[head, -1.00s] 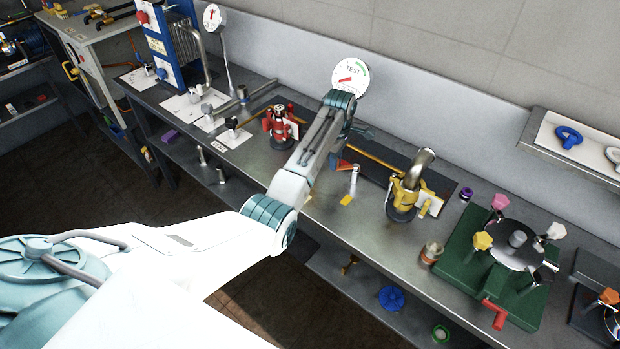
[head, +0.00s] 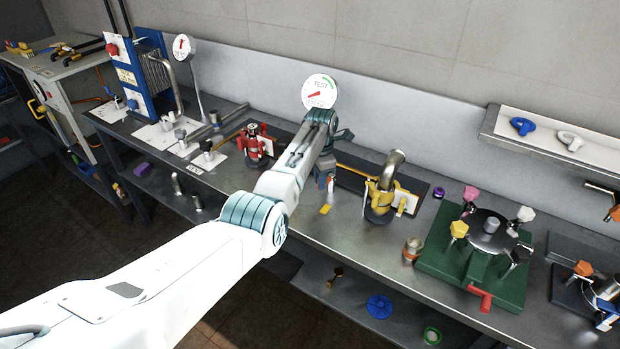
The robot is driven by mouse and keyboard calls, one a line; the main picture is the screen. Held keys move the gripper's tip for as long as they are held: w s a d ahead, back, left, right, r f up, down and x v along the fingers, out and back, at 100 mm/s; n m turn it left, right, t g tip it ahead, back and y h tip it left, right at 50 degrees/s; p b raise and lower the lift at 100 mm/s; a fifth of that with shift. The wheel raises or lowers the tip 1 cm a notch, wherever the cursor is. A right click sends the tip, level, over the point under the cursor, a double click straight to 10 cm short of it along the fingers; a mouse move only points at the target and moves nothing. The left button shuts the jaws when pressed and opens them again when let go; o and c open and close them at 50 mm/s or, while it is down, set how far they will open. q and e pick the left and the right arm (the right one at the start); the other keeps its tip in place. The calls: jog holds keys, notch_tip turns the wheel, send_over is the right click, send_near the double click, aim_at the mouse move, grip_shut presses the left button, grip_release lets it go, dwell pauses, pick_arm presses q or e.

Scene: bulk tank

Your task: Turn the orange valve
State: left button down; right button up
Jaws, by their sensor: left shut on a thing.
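My left gripper (head: 328,142) is at the back of the bench, just below the round TEST gauge (head: 320,92). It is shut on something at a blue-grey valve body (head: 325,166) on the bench. I take this to be the orange valve; its handle is hidden behind my gripper and wrist, so its angle cannot be told. A separate small orange knob (head: 583,268) sits on a fitting at the far right. My right gripper is not in view.
A red valve (head: 256,146) stands left of my wrist, and a yellow valve (head: 381,197) with a bent metal pipe stands to the right. A green base (head: 440,262) carries several coloured knobs. A wall shelf (head: 540,150) is at upper right. The bench front between has free room.

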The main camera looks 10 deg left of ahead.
pick_arm(q)
jog(key=shift+d+n, duration=0.15)
jog(key=shift+n, duration=0.25)
jog(key=c, duration=1.3)
grip_release()
notch_tip(320, 180, up, 11)
jog(key=b, duration=0.2)
jog(key=shift+f+b, duration=0.1)
jog(key=shift+b, duration=0.25)
jog(key=shift+f, duration=0.1)
